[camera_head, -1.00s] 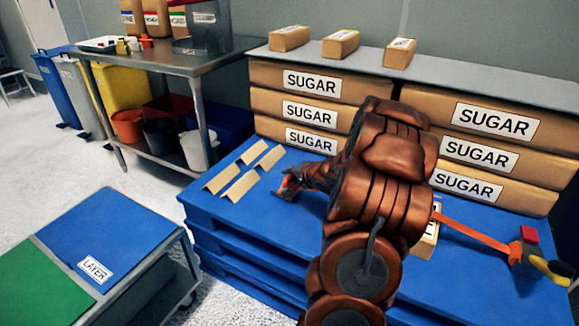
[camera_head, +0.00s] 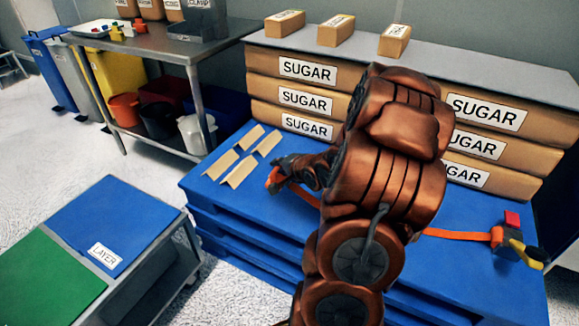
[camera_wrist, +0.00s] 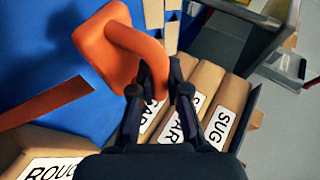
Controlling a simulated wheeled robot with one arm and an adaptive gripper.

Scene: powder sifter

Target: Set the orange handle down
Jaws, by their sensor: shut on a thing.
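The orange handle (camera_wrist: 138,42) is a curved orange bar on a square orange plate in the wrist view. My gripper (camera_wrist: 158,80) is shut on the bar's end, which sits between the fingertips. In the head view the handle (camera_head: 272,180) shows as a small orange patch at my gripper (camera_head: 277,172), over the blue pallet. An orange strap (camera_head: 455,235) shows on both sides of my arm, which hides its middle. The strap also shows left of the handle in the wrist view (camera_wrist: 45,104). I cannot tell whether the handle touches the pallet.
Sugar sacks (camera_head: 308,70) are stacked along the pallet's back. Several beige corner pieces (camera_head: 238,172) lie left of my gripper. A red and yellow buckle (camera_head: 512,240) is at the strap's right end. Blue pallet surface (camera_head: 255,215) is clear in front of my gripper.

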